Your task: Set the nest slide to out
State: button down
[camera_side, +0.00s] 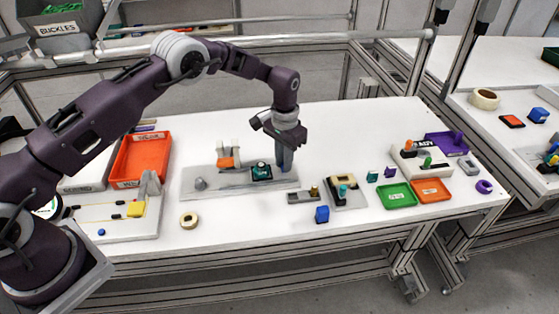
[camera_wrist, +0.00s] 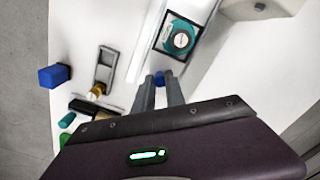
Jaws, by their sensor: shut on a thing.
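The long grey fixture plate (camera_side: 215,182) lies mid-table. On it a dark square nest (camera_side: 262,172) holds a teal round part, which also shows at the top of the wrist view (camera_wrist: 180,37). My gripper (camera_side: 284,167) points down at the plate's right end, just right of the nest. How the knob joins the slide cannot be seen.
An orange block in a grey clamp (camera_side: 228,160) stands behind the nest. To the right are a grey slotted block (camera_side: 298,198), a blue cube (camera_side: 322,214) and a beige fixture (camera_side: 345,192). Free table shows behind the plate.

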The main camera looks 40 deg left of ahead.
jog(key=c, duration=1.4)
grip_release()
jog(key=shift+w+d, duration=0.15)
notch_tip(320, 180, up, 7)
jog(key=shift+r, duration=0.15)
